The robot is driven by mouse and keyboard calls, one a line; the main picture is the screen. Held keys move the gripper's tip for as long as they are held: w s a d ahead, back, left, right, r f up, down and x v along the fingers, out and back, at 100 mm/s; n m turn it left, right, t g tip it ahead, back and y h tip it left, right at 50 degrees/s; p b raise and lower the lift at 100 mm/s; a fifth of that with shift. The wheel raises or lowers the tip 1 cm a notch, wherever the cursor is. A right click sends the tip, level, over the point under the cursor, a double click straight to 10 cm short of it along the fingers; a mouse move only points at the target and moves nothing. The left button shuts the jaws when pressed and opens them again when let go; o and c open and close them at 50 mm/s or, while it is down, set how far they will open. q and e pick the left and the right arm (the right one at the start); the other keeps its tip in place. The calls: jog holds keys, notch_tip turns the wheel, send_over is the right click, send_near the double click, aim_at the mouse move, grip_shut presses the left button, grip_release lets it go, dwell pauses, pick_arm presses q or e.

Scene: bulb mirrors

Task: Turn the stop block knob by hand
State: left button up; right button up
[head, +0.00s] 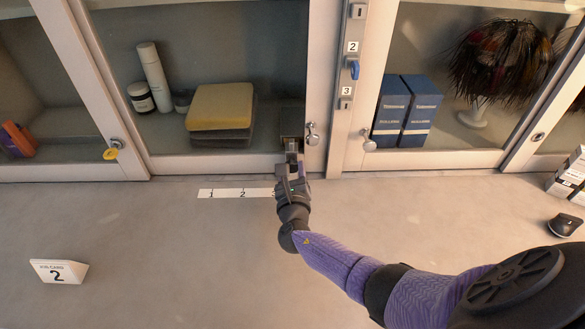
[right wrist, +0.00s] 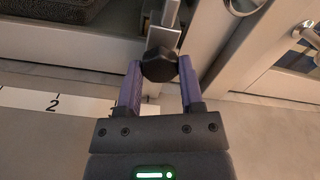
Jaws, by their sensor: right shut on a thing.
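The stop block knob (right wrist: 159,64) is a black faceted knob in the right wrist view. It sits between the two purple-sided fingers of my right gripper (right wrist: 159,75), which is shut on it. A metal piece rises behind the knob in front of the cabinet frame. In the head view my right gripper (head: 291,160) reaches the lower right corner of the middle cabinet door, above the end of the number strip. It hides most of the knob there. My left gripper is not in view.
A white strip (head: 227,193) numbered 1, 2 and onward lies on the counter. Cabinet latches (head: 312,134) flank the gripper. The counter's left and middle are mostly clear.

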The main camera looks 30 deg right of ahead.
jog(key=o, duration=1)
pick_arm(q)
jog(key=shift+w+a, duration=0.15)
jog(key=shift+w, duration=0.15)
pick_arm(e)
jog(key=shift+s+a+r+p, duration=0.1)
jog(key=shift+s+a+p, duration=0.15)
jog(key=shift+s+p, duration=0.1)
jog(key=shift+s+a+p, duration=0.3)
jog(key=shift+s, duration=0.25)
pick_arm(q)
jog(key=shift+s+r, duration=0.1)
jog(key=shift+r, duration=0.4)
